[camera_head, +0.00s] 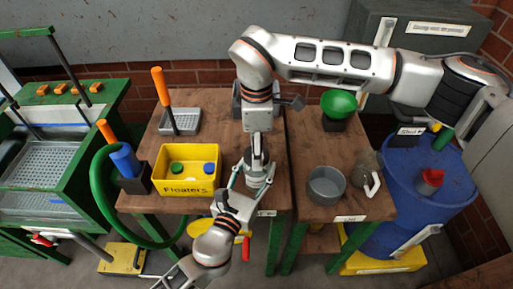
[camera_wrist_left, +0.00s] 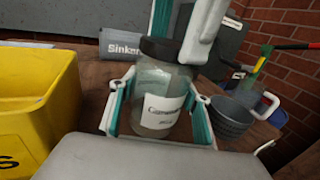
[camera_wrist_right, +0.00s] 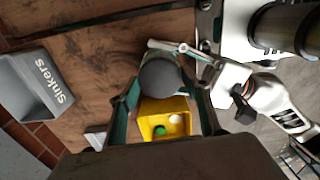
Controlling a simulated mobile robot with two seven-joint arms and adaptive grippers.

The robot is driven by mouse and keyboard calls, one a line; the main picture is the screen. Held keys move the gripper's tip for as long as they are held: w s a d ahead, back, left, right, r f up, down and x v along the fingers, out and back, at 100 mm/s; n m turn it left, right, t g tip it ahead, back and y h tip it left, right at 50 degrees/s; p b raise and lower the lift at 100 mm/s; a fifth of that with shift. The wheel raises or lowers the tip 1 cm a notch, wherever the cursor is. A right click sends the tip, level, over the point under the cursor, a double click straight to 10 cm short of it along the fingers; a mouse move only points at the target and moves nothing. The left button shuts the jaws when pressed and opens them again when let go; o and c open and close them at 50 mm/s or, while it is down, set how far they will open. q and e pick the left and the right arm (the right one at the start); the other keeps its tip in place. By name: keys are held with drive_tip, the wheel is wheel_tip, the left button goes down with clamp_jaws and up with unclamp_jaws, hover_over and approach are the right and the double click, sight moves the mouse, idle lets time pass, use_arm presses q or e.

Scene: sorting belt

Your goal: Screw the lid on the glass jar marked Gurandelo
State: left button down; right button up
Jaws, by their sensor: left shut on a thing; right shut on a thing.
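The glass jar (camera_wrist_left: 150,82), its label partly readable, stands upright between the fingers of my left gripper (camera_wrist_left: 158,108), which is shut on it. A dark lid (camera_wrist_left: 160,50) sits on the jar's mouth, looking level. I cannot tell how tightly it is threaded. My right gripper (camera_wrist_right: 165,100) comes from above and is shut on the lid, which shows as a dark disc in the right wrist view (camera_wrist_right: 160,77). In the head view, my right gripper (camera_head: 257,177) points down near the table's front, above my left gripper; the arms hide the jar there.
A grey Sinkers bin (camera_wrist_right: 35,88) is behind. A grey pot (camera_head: 326,186), a jug (camera_head: 367,172) and a green funnel (camera_head: 338,103) are on the right table.

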drive_tip(key=m, duration=0.5)
drive_tip(key=shift+m, duration=0.4)
drive_tip(key=m, duration=0.3)
drive_tip(key=shift+s+a, duration=0.1)
drive_tip(key=shift+a, duration=0.05)
drive_tip(key=shift+m, duration=1.1)
drive_tip(key=o, duration=0.6)
drive_tip(key=shift+o, duration=0.2)
